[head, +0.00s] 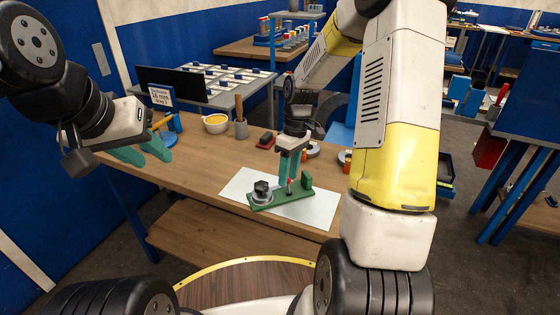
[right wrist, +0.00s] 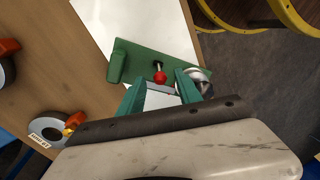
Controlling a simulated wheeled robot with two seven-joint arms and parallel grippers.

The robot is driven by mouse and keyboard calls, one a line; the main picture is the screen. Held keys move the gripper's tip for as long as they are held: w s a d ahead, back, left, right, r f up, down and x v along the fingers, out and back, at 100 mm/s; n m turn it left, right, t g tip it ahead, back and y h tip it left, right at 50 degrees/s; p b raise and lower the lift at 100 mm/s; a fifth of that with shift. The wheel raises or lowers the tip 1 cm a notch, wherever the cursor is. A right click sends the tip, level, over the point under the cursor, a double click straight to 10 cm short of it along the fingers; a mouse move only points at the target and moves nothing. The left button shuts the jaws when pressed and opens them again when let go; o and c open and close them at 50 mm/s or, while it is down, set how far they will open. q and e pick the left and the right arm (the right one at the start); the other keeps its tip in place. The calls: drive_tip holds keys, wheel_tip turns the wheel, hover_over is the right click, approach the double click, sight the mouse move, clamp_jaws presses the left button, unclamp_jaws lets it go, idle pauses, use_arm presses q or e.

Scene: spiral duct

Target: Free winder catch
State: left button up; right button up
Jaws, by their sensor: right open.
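The winder is a green base (head: 283,201) on a white sheet on the wooden bench. It carries a black knob on a silver disc (head: 262,190) at its left end and an upright green block (head: 306,180) at its right end. A small red-tipped catch (head: 290,183) stands between them; its red ball also shows in the right wrist view (right wrist: 160,77). My right gripper (head: 291,180) points down over the winder, open, its teal fingers to either side of the red ball in the right wrist view; contact cannot be told. My left gripper (head: 152,160) is open and empty over the bench's left part.
The white sheet (head: 325,211) lies under the winder. A yellow-filled bowl (head: 215,123), a grey pot with a wooden handle (head: 241,129) and a dark red block (head: 266,140) stand behind. A labelled roll (right wrist: 47,131) lies nearby. The bench's front left is clear.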

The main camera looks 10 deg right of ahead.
drive_tip(key=shift+c, duration=0.2)
clamp_jaws()
drive_tip(key=shift+w+a+f+g, duration=0.15)
drive_tip(key=shift+w+g, duration=0.15)
drive_tip(key=shift+g, duration=0.4)
drive_tip(key=shift+o, duration=0.2)
unclamp_jaws()
drive_tip(key=v, duration=0.7)
drive_tip(key=shift+r, duration=0.4)
drive_tip(key=shift+r, duration=0.1)
